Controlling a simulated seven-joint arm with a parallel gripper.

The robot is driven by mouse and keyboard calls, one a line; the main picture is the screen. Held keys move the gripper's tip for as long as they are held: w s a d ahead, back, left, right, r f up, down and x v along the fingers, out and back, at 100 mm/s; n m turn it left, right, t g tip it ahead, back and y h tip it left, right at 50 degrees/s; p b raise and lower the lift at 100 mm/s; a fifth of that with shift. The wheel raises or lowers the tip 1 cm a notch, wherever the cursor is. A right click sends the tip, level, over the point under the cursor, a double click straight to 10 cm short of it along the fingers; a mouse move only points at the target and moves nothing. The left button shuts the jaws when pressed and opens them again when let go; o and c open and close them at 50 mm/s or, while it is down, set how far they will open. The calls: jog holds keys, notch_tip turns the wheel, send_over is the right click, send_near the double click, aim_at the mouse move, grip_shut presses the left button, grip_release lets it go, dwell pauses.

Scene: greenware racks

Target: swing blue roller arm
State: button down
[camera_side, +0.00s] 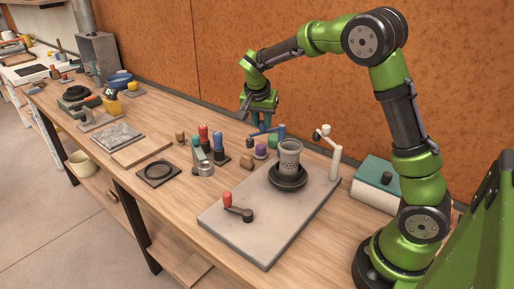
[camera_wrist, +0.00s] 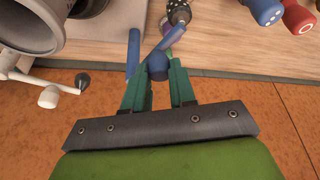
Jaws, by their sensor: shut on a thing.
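The blue roller arm (camera_side: 269,132) stands at the back edge of the grey slab (camera_side: 262,226), its bar reaching left from its post. My gripper (camera_side: 262,124) is above the bar's left end. In the wrist view my gripper's green fingers (camera_wrist: 160,76) are shut on the blue end piece of the blue roller arm (camera_wrist: 134,50). The fingers hide part of that end. A grey perforated cup (camera_side: 289,153) stands upright on a black round base (camera_side: 287,180) on the slab, apart from my gripper.
A white arm (camera_side: 335,160) stands at the slab's right, and a red-knobbed arm (camera_side: 238,208) at its front left. Several coloured-handled tools (camera_side: 204,138) stand left of the slab. A teal-topped box (camera_side: 378,182) is at right. The orange wall (camera_side: 225,60) is close behind.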

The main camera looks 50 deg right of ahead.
jog(key=shift+w, duration=0.1)
jog(key=c, duration=0.9)
grip_release()
jog(key=v, duration=1.7)
jog(key=s+a+f+n+t+y, duration=0.2)
jog(key=s+a+n, duration=0.1)
jog(key=s, duration=0.3)
jog(key=s+a+f+n+t+y, duration=0.1)
jog(key=s+a+f+n+y, duration=0.1)
jog(key=s, duration=0.5)
jog(key=s+a+f+n+t+y, duration=0.2)
jog(key=s+a+f+n, duration=0.1)
jog(key=s, duration=0.4)
jog(key=shift+s+a+n+t, duration=0.1)
jog(key=shift+a+n+t, duration=0.05)
jog(key=shift+a+n, duration=0.3)
jog(key=shift+s+a+n+t, duration=0.15)
jog(key=shift+a+n, duration=0.2)
jog(key=shift+a, duration=0.2)
